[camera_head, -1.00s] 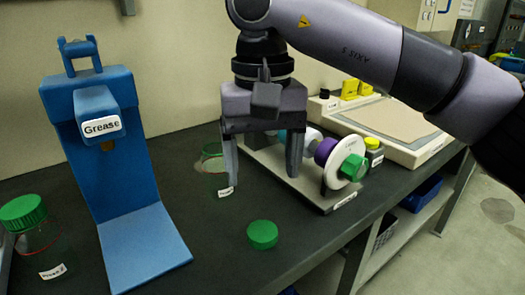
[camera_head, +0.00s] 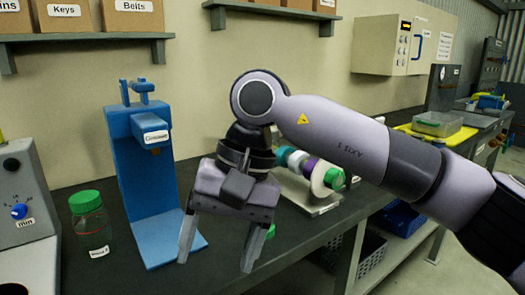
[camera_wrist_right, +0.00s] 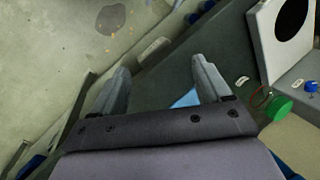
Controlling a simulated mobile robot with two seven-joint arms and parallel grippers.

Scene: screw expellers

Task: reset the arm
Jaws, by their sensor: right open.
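My right gripper (camera_head: 216,262) is open and empty, with its fingers pointing down in front of the dark bench in the head view. Its two fingers (camera_wrist_right: 160,85) also show spread apart in the right wrist view, with nothing between them. The right arm comes in from the right of the head view and hides part of the bench. My left gripper is not in view.
A blue grease stand (camera_head: 135,190), a green-lidded jar (camera_head: 90,225) and a screw expeller (camera_head: 318,176) stand on the bench (camera_head: 315,232). A green lid (camera_head: 271,231) lies just right of my gripper. A machine with a blue knob (camera_head: 22,200) stands at left.

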